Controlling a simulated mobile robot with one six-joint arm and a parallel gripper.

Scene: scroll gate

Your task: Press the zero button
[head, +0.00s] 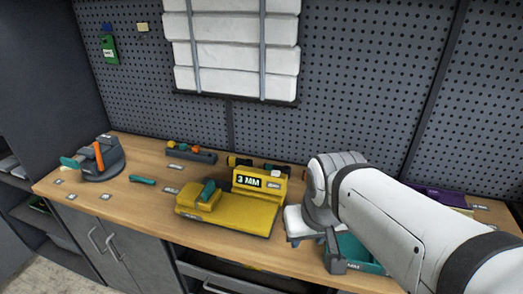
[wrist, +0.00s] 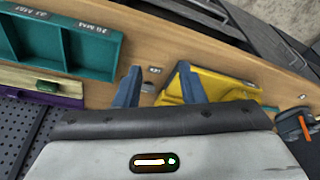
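A yellow device (head: 230,212) stands on the bench in the head view, with a panel (head: 258,182) reading "3 MM" and a teal-handled block on its left. The device also shows in the wrist view (wrist: 215,87), just right of my fingers and partly hidden. My gripper (wrist: 158,86) is open and empty, its two blue-grey fingers apart above the bench. In the head view my gripper (head: 315,245) is right of the device.
A teal compartment tray (head: 358,252) lies right of my gripper; it also shows in the wrist view (wrist: 62,42). A purple-and-wood item (head: 440,199) lies behind my arm. A grey stand with an orange part (head: 100,160) is far left.

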